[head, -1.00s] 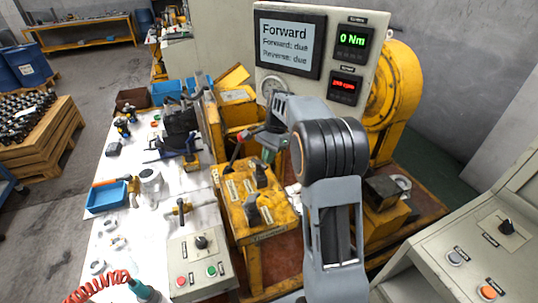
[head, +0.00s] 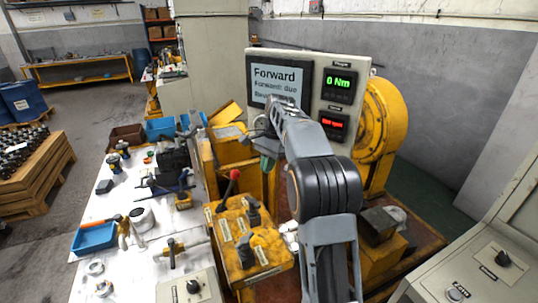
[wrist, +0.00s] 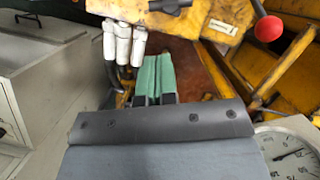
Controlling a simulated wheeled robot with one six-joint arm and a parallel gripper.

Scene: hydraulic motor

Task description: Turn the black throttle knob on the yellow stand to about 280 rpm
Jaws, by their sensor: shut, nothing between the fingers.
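The yellow stand (head: 270,262) is at the lower middle of the head view and carries dark knobs or levers. A black knob (head: 247,250) is on its top; I cannot tell which one is the throttle. In the wrist view the stand (wrist: 225,20) is along the top edge, with a black part (wrist: 170,5) cut off by the frame. My gripper (head: 266,162), with green fingers, is above and behind the stand, apart from the knobs. Its fingers (wrist: 155,76) are together and empty. The red display (head: 334,124) is too small to read surely.
A red-knobbed lever (head: 234,175) rises at the stand's back left. The panel has a green 0 Nm display (head: 339,83) and a screen (head: 268,76) reading Forward, partly hidden by my arm. A round gauge (wrist: 290,155) is close to my gripper. A grey control box (head: 188,288) is in front left.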

